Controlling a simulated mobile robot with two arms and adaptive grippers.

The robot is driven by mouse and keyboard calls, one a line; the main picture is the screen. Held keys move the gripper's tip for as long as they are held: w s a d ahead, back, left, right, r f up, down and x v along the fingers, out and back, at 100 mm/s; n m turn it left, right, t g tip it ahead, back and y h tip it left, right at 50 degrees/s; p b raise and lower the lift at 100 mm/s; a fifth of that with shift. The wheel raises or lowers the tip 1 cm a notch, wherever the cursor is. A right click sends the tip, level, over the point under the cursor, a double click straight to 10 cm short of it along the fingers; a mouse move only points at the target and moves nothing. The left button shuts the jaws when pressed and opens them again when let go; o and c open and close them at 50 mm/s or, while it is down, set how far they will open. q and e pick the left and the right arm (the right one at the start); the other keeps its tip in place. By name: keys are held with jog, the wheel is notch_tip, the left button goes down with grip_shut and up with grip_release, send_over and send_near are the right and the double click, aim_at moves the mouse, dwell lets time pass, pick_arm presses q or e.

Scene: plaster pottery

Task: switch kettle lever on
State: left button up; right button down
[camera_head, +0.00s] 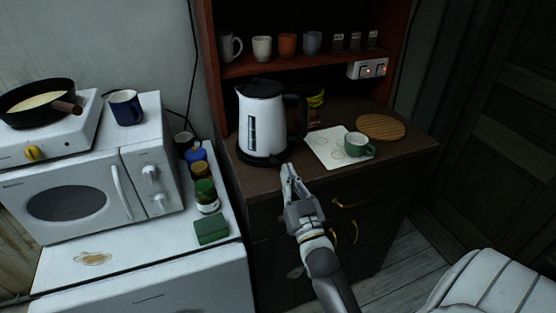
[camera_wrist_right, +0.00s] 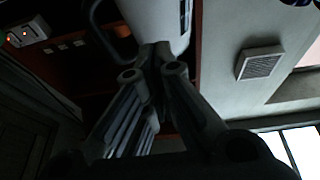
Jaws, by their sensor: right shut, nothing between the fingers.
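A white kettle (camera_head: 262,122) with a black lid, black handle and black base stands upright on the dark cabinet top. Its handle points right. My right gripper (camera_head: 287,168) is shut and empty, with its tips just in front of the kettle's base at the cabinet's front edge. I cannot tell whether the tips touch the kettle or its lever. The lever is too small to make out, near the gripper tips. In the right wrist view the closed fingers (camera_wrist_right: 155,55) point up at the kettle's white body (camera_wrist_right: 160,20). My left gripper is not in view.
A green cup (camera_head: 357,145) stands on a paper sheet (camera_head: 325,146) right of the kettle, beside a round wooden board (camera_head: 381,127). A microwave (camera_head: 75,195) and several jars stand at left. Several cups line the shelf (camera_head: 265,66) above.

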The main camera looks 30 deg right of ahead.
notch_tip(320, 180, up, 3)
jog(key=p, duration=0.2)
send_over(275, 161)
jog(key=s+a, duration=0.1)
jog(key=s, duration=0.3)
jog(key=f, duration=0.1)
jog(key=w+f+p, duration=0.1)
jog(key=f, duration=0.1)
jog(key=shift+w+d, duration=0.1)
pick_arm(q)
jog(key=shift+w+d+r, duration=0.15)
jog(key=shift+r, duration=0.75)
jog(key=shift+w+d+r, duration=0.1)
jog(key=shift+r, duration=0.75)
pick_arm(e)
jog(key=shift+f, duration=0.65)
